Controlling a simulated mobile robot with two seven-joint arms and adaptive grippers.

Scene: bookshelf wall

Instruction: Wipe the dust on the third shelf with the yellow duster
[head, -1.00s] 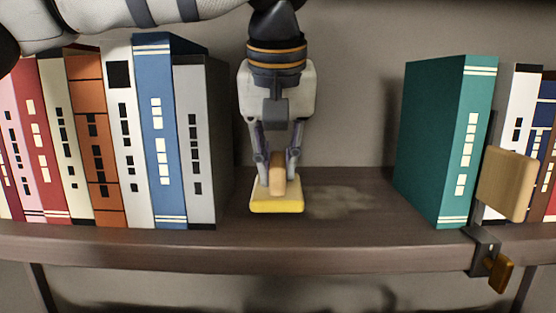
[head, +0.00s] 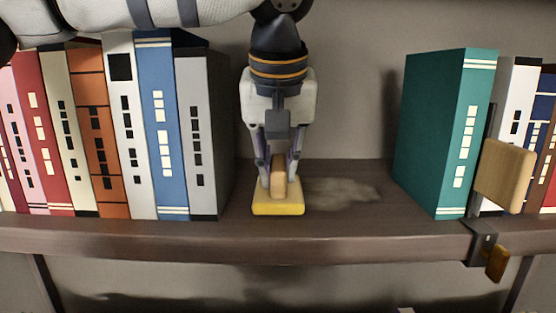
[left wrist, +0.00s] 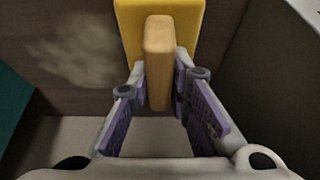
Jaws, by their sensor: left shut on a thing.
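The yellow duster (head: 278,209) rests on the wooden shelf (head: 330,228), in the gap between two groups of books. My left gripper (head: 278,185) comes down from above and is shut on the duster's wooden handle. In the left wrist view the handle (left wrist: 158,62) stands between the fingers, with the yellow pad (left wrist: 190,15) beyond it. A pale dust patch (head: 342,192) lies on the shelf just right of the duster; the dust also shows in the left wrist view (left wrist: 75,55). My right gripper is not in view.
A grey book (head: 200,140) ends the left row close beside my gripper. A teal book (head: 445,135) stands right of the dust.

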